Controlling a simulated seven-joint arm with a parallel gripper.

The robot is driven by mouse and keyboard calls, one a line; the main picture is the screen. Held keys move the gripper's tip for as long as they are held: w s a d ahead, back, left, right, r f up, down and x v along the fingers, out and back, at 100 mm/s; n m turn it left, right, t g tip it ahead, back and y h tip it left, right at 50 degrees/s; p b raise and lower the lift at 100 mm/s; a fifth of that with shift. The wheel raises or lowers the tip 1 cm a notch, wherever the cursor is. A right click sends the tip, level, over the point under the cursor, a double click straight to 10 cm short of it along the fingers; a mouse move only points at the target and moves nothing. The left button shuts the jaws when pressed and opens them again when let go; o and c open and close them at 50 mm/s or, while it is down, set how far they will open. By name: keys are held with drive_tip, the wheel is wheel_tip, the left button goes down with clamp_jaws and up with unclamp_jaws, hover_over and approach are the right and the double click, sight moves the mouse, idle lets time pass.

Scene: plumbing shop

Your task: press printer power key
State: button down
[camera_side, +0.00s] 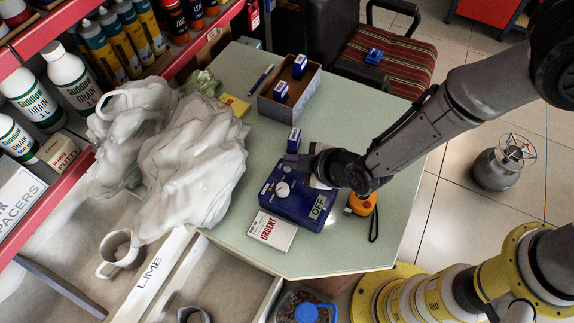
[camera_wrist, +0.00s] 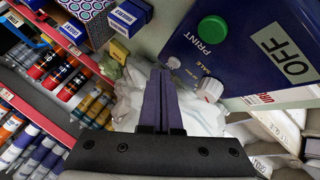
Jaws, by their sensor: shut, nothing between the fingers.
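The blue printer (camera_side: 301,208) sits on the pale green table, its display reading OFF. A white knob (camera_side: 283,189) shows on its top. The wrist view shows the printer (camera_wrist: 232,62) at the upper right, with a green button (camera_wrist: 212,29) marked PRINT, the white knob (camera_wrist: 210,89) and the OFF display (camera_wrist: 286,54). A small pale round part (camera_wrist: 174,62) shows at its near edge; I cannot tell whether it is the power key. My gripper (camera_wrist: 159,72) is shut and empty, at the printer's far edge in the side view. I cannot tell whether it touches.
A small blue box (camera_side: 294,138) stands close behind my gripper. A cardboard box (camera_side: 291,103) holds blue boxes behind it. An orange device (camera_side: 361,203) lies right of the printer, an URGENT card (camera_side: 271,230) in front. White plastic bags (camera_side: 195,165) cover the table's left side.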

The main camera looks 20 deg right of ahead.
drive_tip(key=shift+r, duration=0.15)
wheel_tip(320, 180, up, 6)
drive_tip(key=shift+f, duration=0.1)
idle(0.7)
idle(0.3)
